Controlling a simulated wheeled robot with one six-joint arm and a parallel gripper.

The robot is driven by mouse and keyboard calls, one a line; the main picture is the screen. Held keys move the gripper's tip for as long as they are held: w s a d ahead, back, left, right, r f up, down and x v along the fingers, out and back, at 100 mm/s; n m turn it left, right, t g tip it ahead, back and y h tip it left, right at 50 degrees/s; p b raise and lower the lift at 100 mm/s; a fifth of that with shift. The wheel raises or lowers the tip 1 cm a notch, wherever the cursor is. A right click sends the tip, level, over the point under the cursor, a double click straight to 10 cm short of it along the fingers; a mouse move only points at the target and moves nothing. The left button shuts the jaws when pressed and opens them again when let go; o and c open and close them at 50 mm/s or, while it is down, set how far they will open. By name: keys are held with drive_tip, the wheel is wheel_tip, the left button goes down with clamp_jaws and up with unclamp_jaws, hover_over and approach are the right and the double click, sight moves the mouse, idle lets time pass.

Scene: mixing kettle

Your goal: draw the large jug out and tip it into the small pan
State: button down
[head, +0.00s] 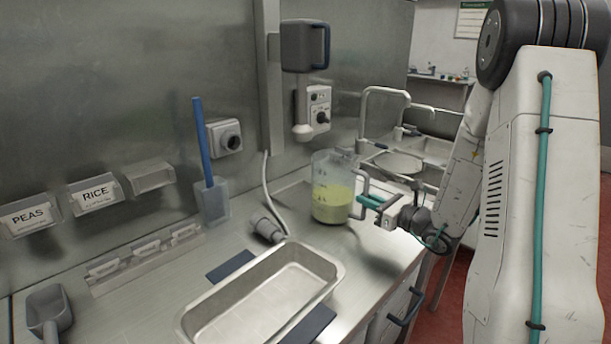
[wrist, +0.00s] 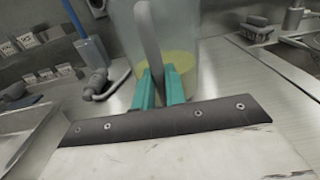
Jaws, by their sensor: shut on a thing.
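The large jug (head: 334,187) is clear, with a yellow-green liquid in its lower part. It stands upright on the steel counter, or very close above it; I cannot tell which. Its grey handle faces my arm. My gripper (head: 371,202) has teal fingers and is shut on the jug's handle. In the wrist view the handle rises between the two fingers (wrist: 160,88), with the jug (wrist: 185,50) just behind. A shallow metal pan (head: 262,296) lies at the front of the counter, left of the jug; I cannot tell if it is the small pan.
A blue-handled tool stands in a holder (head: 212,201) at the wall. A mixer unit (head: 305,46) hangs above the jug. A sink (head: 428,150) is beyond. A scoop (head: 49,311) sits front left.

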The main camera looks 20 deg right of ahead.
drive_tip(key=shift+f, duration=0.15)
drive_tip(key=c, duration=0.9)
unclamp_jaws()
drive_tip(key=shift+f, duration=0.1)
drive_tip(key=shift+s, duration=0.1)
drive_tip(key=shift+v, duration=3.45)
